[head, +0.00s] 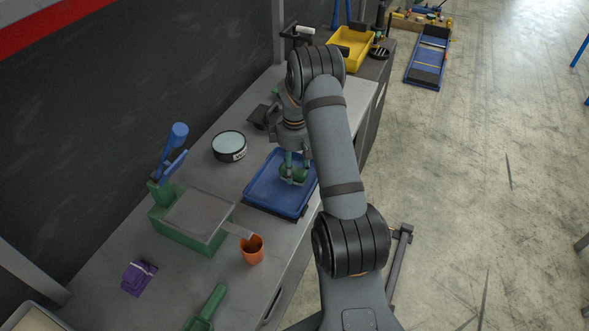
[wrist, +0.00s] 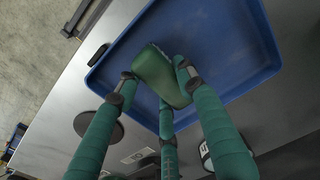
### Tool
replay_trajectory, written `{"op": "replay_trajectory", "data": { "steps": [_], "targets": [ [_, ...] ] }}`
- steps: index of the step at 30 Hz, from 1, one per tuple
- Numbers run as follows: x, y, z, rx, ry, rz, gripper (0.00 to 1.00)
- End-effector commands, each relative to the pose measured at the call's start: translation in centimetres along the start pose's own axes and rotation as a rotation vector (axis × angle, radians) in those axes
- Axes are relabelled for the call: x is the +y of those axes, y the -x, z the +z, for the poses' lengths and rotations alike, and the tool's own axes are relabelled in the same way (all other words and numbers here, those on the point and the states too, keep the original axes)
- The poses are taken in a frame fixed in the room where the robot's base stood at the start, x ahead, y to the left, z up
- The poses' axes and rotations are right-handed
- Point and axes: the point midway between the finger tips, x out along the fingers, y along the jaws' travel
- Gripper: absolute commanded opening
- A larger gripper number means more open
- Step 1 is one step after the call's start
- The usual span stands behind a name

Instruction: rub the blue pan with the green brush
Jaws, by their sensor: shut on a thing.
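The blue pan (head: 263,190) is a shallow rectangular tray on the grey bench, left of my arm in the head view. It fills much of the wrist view (wrist: 225,35). My gripper (head: 293,168) is over the pan, with its green fingers pointing down. In the wrist view its fingers (wrist: 156,82) are closed around a green block-like thing, the green brush (wrist: 160,68). The brush is inside the pan's outline. Its underside is hidden, so I cannot tell whether it touches the pan floor.
A round black-rimmed container (head: 229,146) stands left of the pan. A green box with a grey top (head: 195,217), an orange cup (head: 252,250), a purple item (head: 139,277) and a green handled tool (head: 207,308) are nearer. A yellow bin (head: 350,48) stands at the far end.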

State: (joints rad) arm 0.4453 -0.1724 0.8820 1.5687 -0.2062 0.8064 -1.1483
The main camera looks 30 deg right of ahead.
Motion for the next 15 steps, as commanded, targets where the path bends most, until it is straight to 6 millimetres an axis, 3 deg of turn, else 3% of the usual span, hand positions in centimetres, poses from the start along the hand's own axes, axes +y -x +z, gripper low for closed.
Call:
{"op": "replay_trajectory", "data": {
  "steps": [15],
  "targets": [
    [2.6,0.2,0.0,0.0,-0.001,0.001,0.1]
  ]
}}
